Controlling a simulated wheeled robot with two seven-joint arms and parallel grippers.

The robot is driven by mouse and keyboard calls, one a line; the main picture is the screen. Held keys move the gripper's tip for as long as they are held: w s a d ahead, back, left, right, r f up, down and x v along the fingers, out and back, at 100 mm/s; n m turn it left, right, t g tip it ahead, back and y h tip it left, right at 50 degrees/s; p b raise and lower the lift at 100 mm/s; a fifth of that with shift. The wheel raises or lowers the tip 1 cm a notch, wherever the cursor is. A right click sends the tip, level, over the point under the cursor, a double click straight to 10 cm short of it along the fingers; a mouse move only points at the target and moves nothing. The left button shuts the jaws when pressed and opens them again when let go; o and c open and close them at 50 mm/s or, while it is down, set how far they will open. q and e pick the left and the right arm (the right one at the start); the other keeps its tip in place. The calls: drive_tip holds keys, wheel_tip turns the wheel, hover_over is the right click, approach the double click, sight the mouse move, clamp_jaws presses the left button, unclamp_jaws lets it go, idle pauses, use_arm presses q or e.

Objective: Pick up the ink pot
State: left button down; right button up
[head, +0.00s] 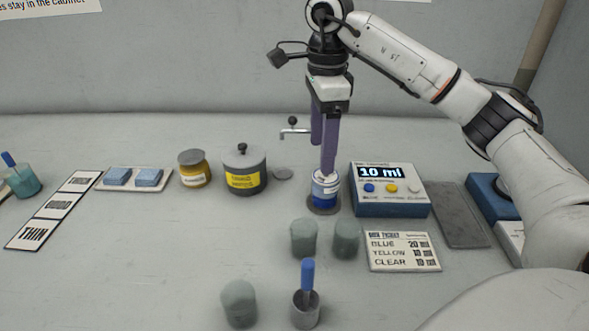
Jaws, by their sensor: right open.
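A small ink pot with a blue and white label (325,190) stands upright on a dark round base near the middle of the table. My right gripper (322,158) comes down from above with its purple fingers pointing at the table. The fingers are apart. The nearer fingertip overlaps the top of the blue pot; I cannot tell whether it touches it. The pot's top is partly hidden behind that finger. A yellow ink jar with a grey lid (195,170) stands further left. My left gripper is out of view.
A grey lidded pot with a yellow label (245,172) stands left of the blue pot. A display box reading 10 ml (390,190) is close on its right. Grey cups (304,238) and a cup holding a blue-handled tool (306,308) stand in front.

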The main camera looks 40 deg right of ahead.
sight(323, 183)
drive_tip(key=shift+w+f, duration=0.15)
drive_tip(key=shift+f, duration=0.05)
drive_tip(key=f, duration=0.4)
drive_tip(key=shift+s+f, duration=0.1)
drive_tip(key=shift+s, duration=0.2)
drive_tip(key=f, duration=0.5)
drive_tip(key=shift+d+f+b, duration=0.2)
drive_tip(key=shift+d+b, duration=0.2)
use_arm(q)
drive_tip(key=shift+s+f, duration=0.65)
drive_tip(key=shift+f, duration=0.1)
use_arm(e)
drive_tip(key=shift+c, duration=0.3)
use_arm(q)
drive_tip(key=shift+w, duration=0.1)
use_arm(e)
drive_tip(key=c, duration=1.2)
